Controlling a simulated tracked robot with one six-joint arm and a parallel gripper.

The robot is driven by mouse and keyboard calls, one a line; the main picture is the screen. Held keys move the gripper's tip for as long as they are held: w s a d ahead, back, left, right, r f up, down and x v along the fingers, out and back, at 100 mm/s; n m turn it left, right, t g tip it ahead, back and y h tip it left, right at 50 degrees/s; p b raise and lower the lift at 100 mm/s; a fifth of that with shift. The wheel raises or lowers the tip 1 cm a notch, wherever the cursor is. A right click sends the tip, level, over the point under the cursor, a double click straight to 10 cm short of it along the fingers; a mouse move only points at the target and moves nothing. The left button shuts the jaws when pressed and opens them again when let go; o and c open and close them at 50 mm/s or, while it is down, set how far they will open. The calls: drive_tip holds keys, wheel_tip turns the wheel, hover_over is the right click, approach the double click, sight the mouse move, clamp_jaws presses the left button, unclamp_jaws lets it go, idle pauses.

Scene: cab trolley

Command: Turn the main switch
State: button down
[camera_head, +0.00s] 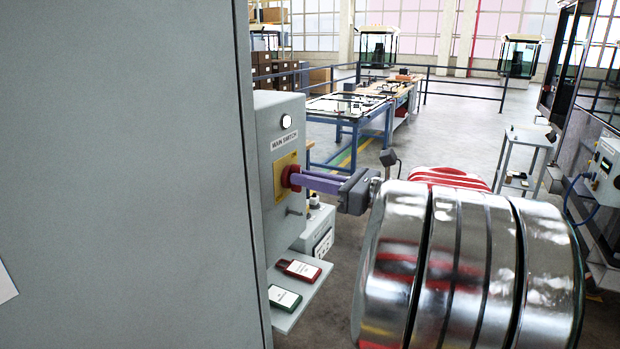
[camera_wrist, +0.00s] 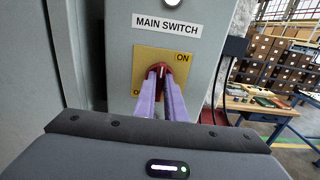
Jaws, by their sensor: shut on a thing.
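The main switch (camera_head: 288,177) is a red knob on a yellow plate (camera_head: 278,186), on the front of a grey box under a "MAIN SWITCH" label. My gripper (camera_head: 298,178) reaches it from the right with its purple fingers. In the wrist view the fingers (camera_wrist: 164,78) are shut on the red knob (camera_wrist: 181,68), one on either side. The yellow plate (camera_wrist: 181,62) shows "ON" at its upper right; the lower-left marking is mostly hidden by a finger. The knob's handle looks about upright, tilted slightly right, but the fingers partly cover it.
A round white lamp (camera_head: 286,121) sits above the label. Below the box, a shelf (camera_head: 304,306) holds a red tag (camera_head: 300,270) and a green tag (camera_head: 284,298). A large grey cabinet (camera_head: 130,180) fills the left. A workbench (camera_head: 350,108) stands behind.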

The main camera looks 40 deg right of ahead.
drive_tip(key=shift+d, duration=0.15)
drive_tip(key=shift+s+a+f+n, duration=0.1)
drive_tip(key=shift+f+n, duration=0.05)
drive_tip(key=shift+n, duration=2.8)
drive_tip(key=shift+w+a+f+n, duration=0.1)
drive_tip(key=shift+a+n, duration=0.05)
drive_tip(key=shift+n, duration=2.85)
drive_tip(key=shift+s+a+f+n, duration=0.1)
drive_tip(key=shift+f+n, duration=0.05)
drive_tip(key=shift+n, duration=2.8)
drive_tip(key=shift+f, duration=0.1)
drive_tip(key=c, duration=1.8)
unclamp_jaws()
